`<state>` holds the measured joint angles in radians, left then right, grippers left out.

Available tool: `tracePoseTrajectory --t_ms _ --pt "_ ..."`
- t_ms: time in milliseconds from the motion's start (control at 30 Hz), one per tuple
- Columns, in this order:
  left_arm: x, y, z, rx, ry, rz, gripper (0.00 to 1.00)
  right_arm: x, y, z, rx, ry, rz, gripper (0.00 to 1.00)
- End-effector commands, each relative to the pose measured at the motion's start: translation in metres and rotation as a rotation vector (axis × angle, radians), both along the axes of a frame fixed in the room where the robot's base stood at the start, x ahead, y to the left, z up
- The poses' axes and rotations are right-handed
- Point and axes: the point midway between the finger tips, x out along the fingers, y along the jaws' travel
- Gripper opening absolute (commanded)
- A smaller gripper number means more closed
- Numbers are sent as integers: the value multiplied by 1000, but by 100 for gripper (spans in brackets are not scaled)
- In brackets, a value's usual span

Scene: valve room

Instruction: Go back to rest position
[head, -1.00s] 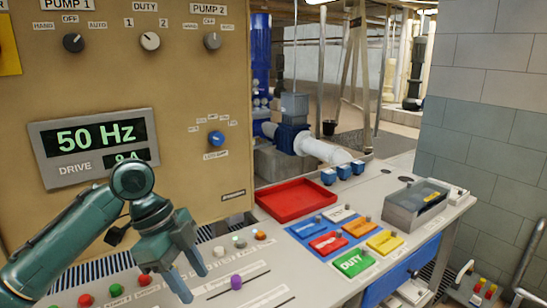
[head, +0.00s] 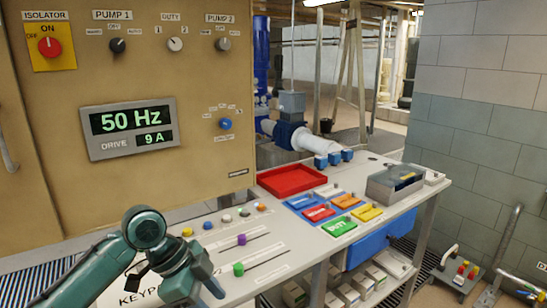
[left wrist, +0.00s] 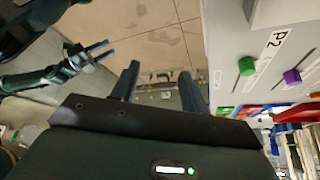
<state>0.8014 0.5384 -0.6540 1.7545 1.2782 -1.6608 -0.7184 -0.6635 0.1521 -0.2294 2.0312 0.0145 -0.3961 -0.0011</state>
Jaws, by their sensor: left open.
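My left gripper (head: 208,286) shows low in the head view, in front of the control desk's near edge, with its fingers pointing down. In the left wrist view its two fingers (left wrist: 157,88) are apart with nothing between them, over the floor beside the desk. A second green arm with a gripper (left wrist: 96,52), which looks like my right one, shows small at the upper left of the left wrist view. Whether its fingers are open is too small to tell. It is not in the head view.
The desk carries a purple slider (head: 242,240), a green slider (head: 239,269), a red tray (head: 292,180), coloured tags including a green DUTY tag (head: 339,227), and a grey box (head: 394,186). The upright panel's display (head: 130,128) reads 50 Hz. Floor is free in front of the desk.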

Motion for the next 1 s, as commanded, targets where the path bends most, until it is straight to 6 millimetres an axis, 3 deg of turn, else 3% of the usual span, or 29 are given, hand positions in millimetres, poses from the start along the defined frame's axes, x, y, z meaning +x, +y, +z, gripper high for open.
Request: tracePoseTrajectory --t_ms 333,467,600,800,1000 --pt "-20 -40 -119 -233 -17 474 45 3 0 2 0 -8 0 36" --pt "-41 -38 -159 -317 -40 697 45 3 0 2 0 -7 0 36" --pt "-74 -22 -194 -381 -83 926 45 0 0 0 0 0 0 36" --pt "-131 11 -223 -421 -169 1166 45 -3 0 -2 -1 8 0 36" --pt "-167 31 -229 -427 -232 1257 45 -4 -1 -2 -2 9 1 36"
